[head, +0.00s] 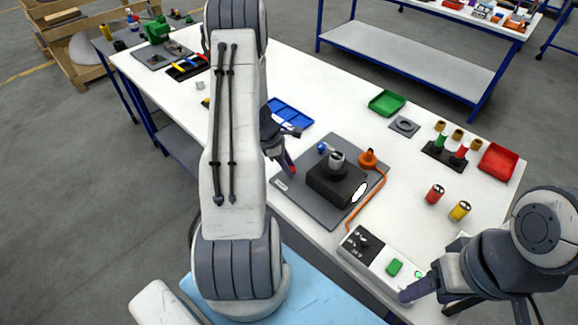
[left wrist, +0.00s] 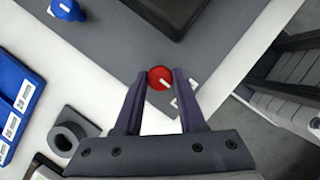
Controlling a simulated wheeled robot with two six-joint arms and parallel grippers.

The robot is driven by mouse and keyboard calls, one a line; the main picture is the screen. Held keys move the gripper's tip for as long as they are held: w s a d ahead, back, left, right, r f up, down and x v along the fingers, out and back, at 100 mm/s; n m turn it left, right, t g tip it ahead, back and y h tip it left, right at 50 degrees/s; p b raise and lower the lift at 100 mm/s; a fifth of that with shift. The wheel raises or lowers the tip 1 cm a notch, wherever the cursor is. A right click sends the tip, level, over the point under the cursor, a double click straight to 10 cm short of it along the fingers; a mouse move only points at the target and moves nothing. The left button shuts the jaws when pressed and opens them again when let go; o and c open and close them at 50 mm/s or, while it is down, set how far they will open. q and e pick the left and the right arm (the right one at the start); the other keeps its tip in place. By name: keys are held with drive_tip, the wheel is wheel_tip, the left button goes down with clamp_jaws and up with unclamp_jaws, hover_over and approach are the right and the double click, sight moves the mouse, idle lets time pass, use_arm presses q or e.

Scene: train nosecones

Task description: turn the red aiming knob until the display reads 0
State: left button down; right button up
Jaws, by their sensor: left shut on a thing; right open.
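The red aiming knob (left wrist: 160,77) shows in the left wrist view between the two fingertips of my left gripper (left wrist: 159,80), at the edge of the grey plate (left wrist: 110,45). My left gripper is shut on it. In the head view the left gripper (head: 290,168) reaches down at the plate's left corner, and only a bit of red shows there. A small white label or display (left wrist: 184,101) lies beside the knob, partly behind a finger; I cannot read it. My right gripper (head: 434,297) is open and empty, beside the control box at the lower right.
A black block (head: 337,187) with a metal cylinder on top stands on the plate, with a white oval on its side. An orange lamp-like part (head: 368,158) has a cable to the control box (head: 379,257). A blue tray (head: 290,113) and red and yellow cylinders stand nearby.

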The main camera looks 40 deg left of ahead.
use_arm(q)
drive_tip(key=shift+w+a+m+g, duration=0.1)
drive_tip(key=shift+m+g, duration=0.3)
drive_tip(key=shift+m, duration=0.6)
drive_tip(key=shift+m+h, duration=0.3)
drive_tip(key=shift+m, duration=0.5)
drive_tip(key=shift+w+m+g, duration=0.15)
drive_tip(key=shift+m+g, duration=0.95)
drive_tip(key=shift+m, duration=1.1)
drive_tip(key=c, duration=0.5)
unclamp_jaws()
drive_tip(key=b+v, duration=0.3)
drive_tip(key=v, duration=0.7)
drive_tip(key=shift+a+r, duration=0.25)
